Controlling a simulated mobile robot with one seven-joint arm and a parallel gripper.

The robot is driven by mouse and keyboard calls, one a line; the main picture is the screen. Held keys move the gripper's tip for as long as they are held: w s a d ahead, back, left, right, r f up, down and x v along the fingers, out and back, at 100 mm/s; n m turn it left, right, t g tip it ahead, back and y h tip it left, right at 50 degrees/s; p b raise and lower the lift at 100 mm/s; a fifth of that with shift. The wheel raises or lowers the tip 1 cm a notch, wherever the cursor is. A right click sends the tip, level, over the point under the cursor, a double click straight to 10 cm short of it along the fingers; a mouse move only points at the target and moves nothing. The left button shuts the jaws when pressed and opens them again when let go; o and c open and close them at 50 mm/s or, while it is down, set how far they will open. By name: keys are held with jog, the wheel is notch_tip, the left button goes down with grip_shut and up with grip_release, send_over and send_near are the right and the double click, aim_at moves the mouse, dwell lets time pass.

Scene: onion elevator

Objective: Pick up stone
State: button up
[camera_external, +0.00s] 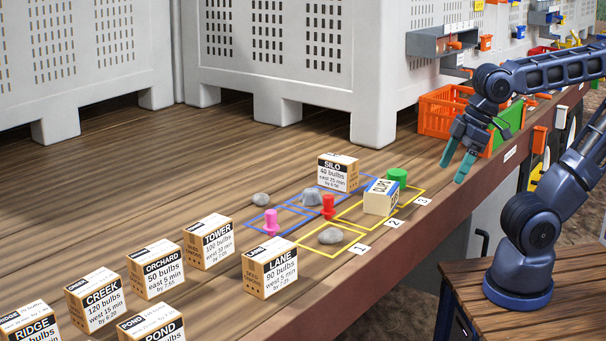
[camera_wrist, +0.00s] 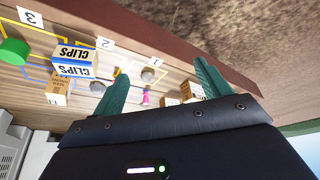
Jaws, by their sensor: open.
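Three grey stones show in the external view. One flat stone (camera_external: 331,236) lies in the yellow square beside label 1. A chunkier stone (camera_external: 312,197) sits in a blue-outlined square, and a small rounded stone (camera_external: 261,199) lies on bare wood to its left. My gripper (camera_external: 457,165) is open and empty, in the air to the right of the stones, above the table's front edge. In the wrist view, the stone by label 1 (camera_wrist: 148,76) shows between the spread fingers. Another grey stone (camera_wrist: 97,87) shows beside the left finger.
A CLIPS box (camera_external: 381,197), green cylinder (camera_external: 397,177), red peg (camera_external: 328,206) and pink peg (camera_external: 271,222) stand on or near the marked squares. The SILO box (camera_external: 338,172) is behind, the LANE box (camera_external: 270,270) in front. An orange crate (camera_external: 440,112) stands beyond my gripper.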

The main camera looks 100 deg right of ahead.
jog(key=shift+o, duration=0.6)
jog(key=shift+w, duration=0.1)
jog(key=n+g+h, duration=0.3)
jog(key=n+h, duration=0.1)
jog(key=n, duration=1.8)
send_over(331, 231)
jog(key=s+a, duration=0.1)
jog(key=a, duration=0.3)
notch_tip(331, 231, down, 9)
jog(key=x, duration=1)
jog(key=shift+s+d+f, duration=0.2)
jog(key=shift+f, duration=0.15)
